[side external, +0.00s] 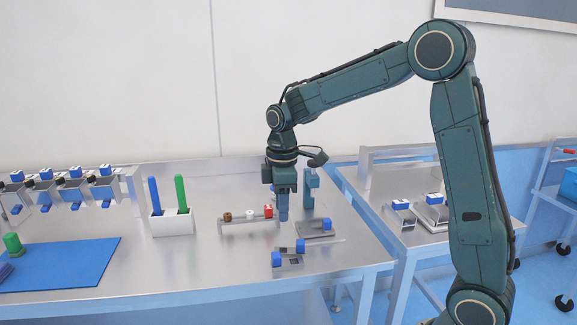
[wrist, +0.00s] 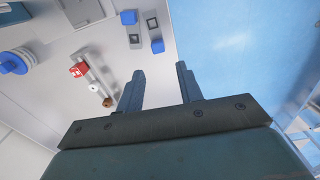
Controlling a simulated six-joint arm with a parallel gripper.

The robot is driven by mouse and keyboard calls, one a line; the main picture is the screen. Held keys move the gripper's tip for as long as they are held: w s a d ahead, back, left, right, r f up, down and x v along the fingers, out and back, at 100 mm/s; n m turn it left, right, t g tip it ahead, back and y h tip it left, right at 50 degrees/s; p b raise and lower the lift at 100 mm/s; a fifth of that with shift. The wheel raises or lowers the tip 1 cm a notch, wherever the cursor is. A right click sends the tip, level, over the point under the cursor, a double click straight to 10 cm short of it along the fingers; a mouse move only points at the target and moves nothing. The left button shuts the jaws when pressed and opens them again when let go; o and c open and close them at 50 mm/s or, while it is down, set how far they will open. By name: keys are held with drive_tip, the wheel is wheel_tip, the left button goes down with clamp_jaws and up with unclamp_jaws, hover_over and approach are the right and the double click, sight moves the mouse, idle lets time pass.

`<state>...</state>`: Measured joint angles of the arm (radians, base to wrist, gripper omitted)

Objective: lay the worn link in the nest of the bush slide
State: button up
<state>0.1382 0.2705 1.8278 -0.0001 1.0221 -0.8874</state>
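My gripper (side external: 283,207) points down over the right part of the bench. In the wrist view its two fingers (wrist: 160,72) stand apart with nothing between them. A low grey fixture (side external: 290,261) with two blue blocks lies near the front edge. In the wrist view this fixture shows two dark pieces (wrist: 135,38) with light marks; it may be the bush slide. A narrow rail (side external: 240,226) carries a brown piece (side external: 228,216), a white piece (side external: 250,214) and a red block (side external: 268,211). I cannot tell which piece is the worn link.
A white holder (side external: 172,224) with a blue and a green upright bar stands left, beyond a blue mat (side external: 65,265). The bench between holder and front edge is clear.

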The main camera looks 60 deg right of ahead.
drive_tip(key=shift+w+d+f, duration=0.2)
drive_tip(key=shift+w+f, duration=0.3)
drive_tip(key=shift+f, duration=0.05)
drive_tip(key=shift+f, duration=0.1)
hover_over(279, 254)
drive_tip(key=shift+s+d+f, duration=0.1)
drive_tip(key=shift+d+f, duration=0.05)
drive_tip(key=shift+f, duration=4.1)
drive_tip(key=shift+f, duration=2.55)
clamp_jaws()
